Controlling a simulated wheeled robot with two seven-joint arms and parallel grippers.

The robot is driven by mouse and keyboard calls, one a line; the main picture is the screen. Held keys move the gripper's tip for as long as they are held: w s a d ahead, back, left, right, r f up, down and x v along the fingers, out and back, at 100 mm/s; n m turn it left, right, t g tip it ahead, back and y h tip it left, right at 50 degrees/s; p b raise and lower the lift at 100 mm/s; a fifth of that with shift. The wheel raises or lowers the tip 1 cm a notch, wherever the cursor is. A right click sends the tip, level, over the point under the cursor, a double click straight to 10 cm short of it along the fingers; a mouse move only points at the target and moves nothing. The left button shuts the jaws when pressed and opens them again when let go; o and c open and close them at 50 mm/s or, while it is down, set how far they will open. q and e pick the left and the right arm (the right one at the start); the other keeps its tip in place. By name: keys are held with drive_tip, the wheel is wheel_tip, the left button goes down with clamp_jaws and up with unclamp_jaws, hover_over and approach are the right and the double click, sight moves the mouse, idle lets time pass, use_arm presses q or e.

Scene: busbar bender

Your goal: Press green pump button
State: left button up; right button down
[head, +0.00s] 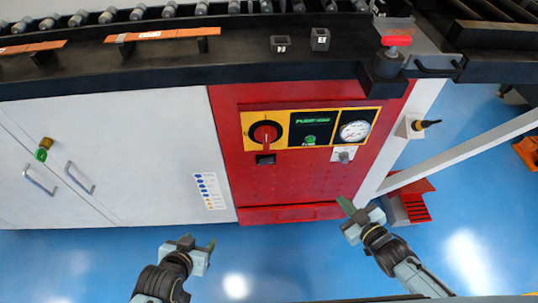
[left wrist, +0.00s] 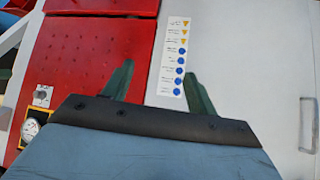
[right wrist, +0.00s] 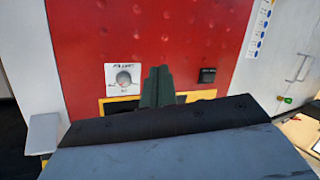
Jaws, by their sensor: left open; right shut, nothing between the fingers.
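The green pump button (head: 310,140) sits on the yellow-framed black control panel (head: 282,130) on the red cabinet front, under green lettering. It is between a red rotary switch (head: 266,134) and a pressure gauge (head: 355,131). My right gripper (head: 346,206) is shut and empty, below and right of the panel, apart from the button. In the right wrist view the gripper (right wrist: 157,86) points at the red front, and the button is not visible. My left gripper (head: 198,241) is open and empty, low in front of the white cabinet; its spread fingers show in the left wrist view (left wrist: 160,85).
A small knob on a white plate (head: 343,154) is below the gauge. A black bench (head: 170,73) with copper bars overhangs the cabinets. A white post (head: 405,140) and diagonal beam stand right of the red cabinet. Blue floor in front is clear.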

sight(310, 140)
use_arm(q)
wheel_tip(310, 140, up, 15)
drive_tip(key=w+d+t+h+b, duration=0.1)
drive_tip(key=t+b, duration=0.3)
drive_tip(key=b, duration=0.5)
drive_tip(key=shift+w+t, duration=0.4)
drive_tip(key=shift+w, duration=0.15)
use_arm(e)
drive_tip(key=a+r+n+t+y, duration=0.1)
drive_tip(key=a+r+n+y, duration=0.5)
drive_tip(key=r, duration=0.6)
drive_tip(key=a+y, duration=0.2)
drive_tip(key=y, duration=0.1)
drive_tip(key=shift+s+t, duration=0.15)
drive_tip(key=shift+t, duration=0.15)
use_arm(q)
drive_tip(key=shift+d+r, duration=0.1)
drive_tip(key=shift+r, duration=0.05)
use_arm(e)
drive_tip(key=shift+a, duration=0.1)
